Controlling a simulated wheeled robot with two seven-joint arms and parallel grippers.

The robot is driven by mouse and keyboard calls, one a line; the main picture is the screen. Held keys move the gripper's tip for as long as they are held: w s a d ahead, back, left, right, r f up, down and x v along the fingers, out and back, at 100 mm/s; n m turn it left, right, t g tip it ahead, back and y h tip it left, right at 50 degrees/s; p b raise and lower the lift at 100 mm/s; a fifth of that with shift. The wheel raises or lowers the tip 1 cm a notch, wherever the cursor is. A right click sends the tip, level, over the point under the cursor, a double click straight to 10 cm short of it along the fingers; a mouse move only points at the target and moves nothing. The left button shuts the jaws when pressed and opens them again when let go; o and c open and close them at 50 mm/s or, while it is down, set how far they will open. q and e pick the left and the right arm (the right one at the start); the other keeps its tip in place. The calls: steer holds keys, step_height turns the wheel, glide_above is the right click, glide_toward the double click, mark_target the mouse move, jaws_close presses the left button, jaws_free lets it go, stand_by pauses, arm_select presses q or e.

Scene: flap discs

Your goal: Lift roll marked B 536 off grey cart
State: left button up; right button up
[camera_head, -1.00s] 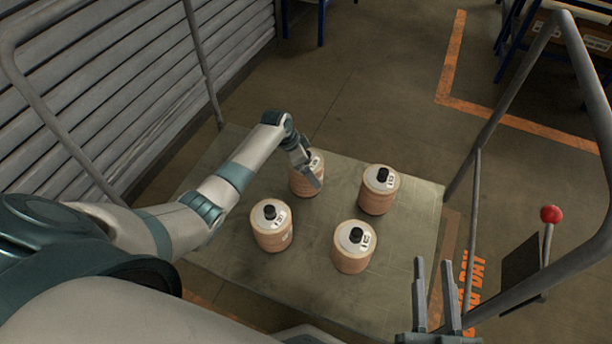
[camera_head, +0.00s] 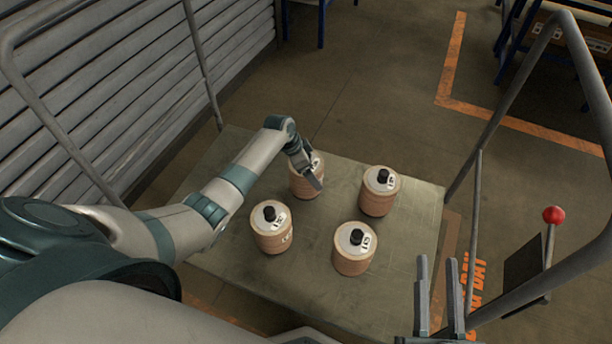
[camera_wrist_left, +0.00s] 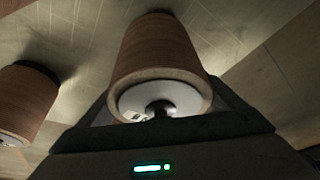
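Several tan rolls with white tops and black knobs stand upright on the grey cart (camera_head: 400,215): far left (camera_head: 296,184), far right (camera_head: 379,192), near left (camera_head: 271,229) and near right (camera_head: 353,249). Their labels are too small to read surely, so I cannot tell which is B 536. My left gripper (camera_head: 311,172) is at the far-left roll and partly hides it. In the left wrist view this roll (camera_wrist_left: 158,60) stands between the dark fingers; whether they press on it is unclear. My right gripper (camera_head: 439,298) is empty, fingers apart, at the cart's near right.
Grey tube rails (camera_head: 480,145) rise at the cart's sides. A red knob (camera_head: 553,215) on a lever stands at the right. A slatted wall (camera_head: 120,90) is at the left. Another roll (camera_wrist_left: 25,100) shows close by in the left wrist view.

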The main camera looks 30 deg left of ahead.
mark_target(320, 167)
arm_select(q)
steer(key=c, duration=0.5)
steer(key=shift+w+r, duration=0.1)
steer(key=shift+r, duration=0.05)
steer(key=shift+c, duration=0.2)
arm_select(e)
steer(key=shift+w, duration=0.1)
